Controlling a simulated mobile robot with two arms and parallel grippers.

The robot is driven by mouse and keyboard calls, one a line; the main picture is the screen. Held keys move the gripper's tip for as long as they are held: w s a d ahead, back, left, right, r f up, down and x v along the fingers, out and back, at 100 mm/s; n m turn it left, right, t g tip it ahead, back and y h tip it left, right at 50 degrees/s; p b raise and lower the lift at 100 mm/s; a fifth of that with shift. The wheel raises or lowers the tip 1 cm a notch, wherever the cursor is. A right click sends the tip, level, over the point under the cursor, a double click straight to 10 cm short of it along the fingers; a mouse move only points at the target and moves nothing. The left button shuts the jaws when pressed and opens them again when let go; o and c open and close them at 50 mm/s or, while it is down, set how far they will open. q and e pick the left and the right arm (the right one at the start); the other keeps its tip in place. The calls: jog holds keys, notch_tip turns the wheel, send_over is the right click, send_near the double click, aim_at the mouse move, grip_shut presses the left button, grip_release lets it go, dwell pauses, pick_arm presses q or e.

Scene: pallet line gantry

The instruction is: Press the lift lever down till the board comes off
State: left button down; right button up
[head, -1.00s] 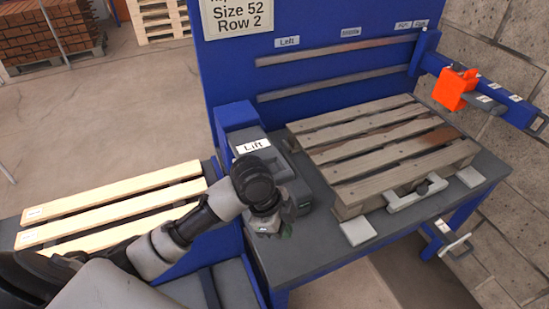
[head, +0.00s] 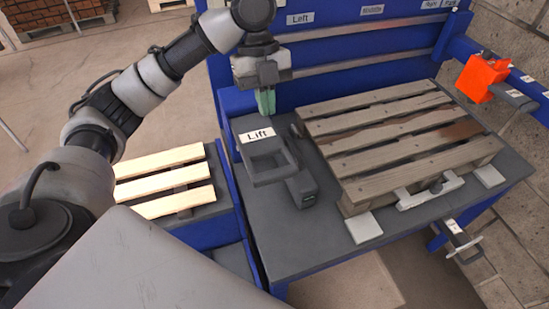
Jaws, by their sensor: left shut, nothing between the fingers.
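The lift lever (head: 271,179) is a grey loop-shaped handle beside the "Lift" label (head: 257,135), on the left part of the bench. A dark grey block (head: 301,188) stands at its right. My left gripper (head: 266,104) is shut and empty, pointing down above and behind the label, apart from the lever. The worn grey pallet (head: 385,142) lies right of the lever, with several top boards, some stained reddish brown. I cannot tell whether any board is raised. My right gripper is not in view.
The blue-framed bench (head: 310,240) has bare top in front of the lever. A clamp-like grey bracket (head: 431,192) and white pads (head: 363,226) sit at the pallet's front edge. An orange block (head: 482,78) is on the right rail. Pale new boards (head: 165,180) lie at left.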

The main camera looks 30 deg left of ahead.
aim_at(274, 174)
pick_arm(q)
jog(key=shift+f, duration=0.15)
jog(key=p+x, duration=0.3)
jog(key=x, duration=0.9)
jog(key=shift+w+a+f, duration=0.1)
jog(key=shift+w+f, duration=0.05)
jog(key=shift+f, duration=0.8)
jog(key=shift+f, duration=0.2)
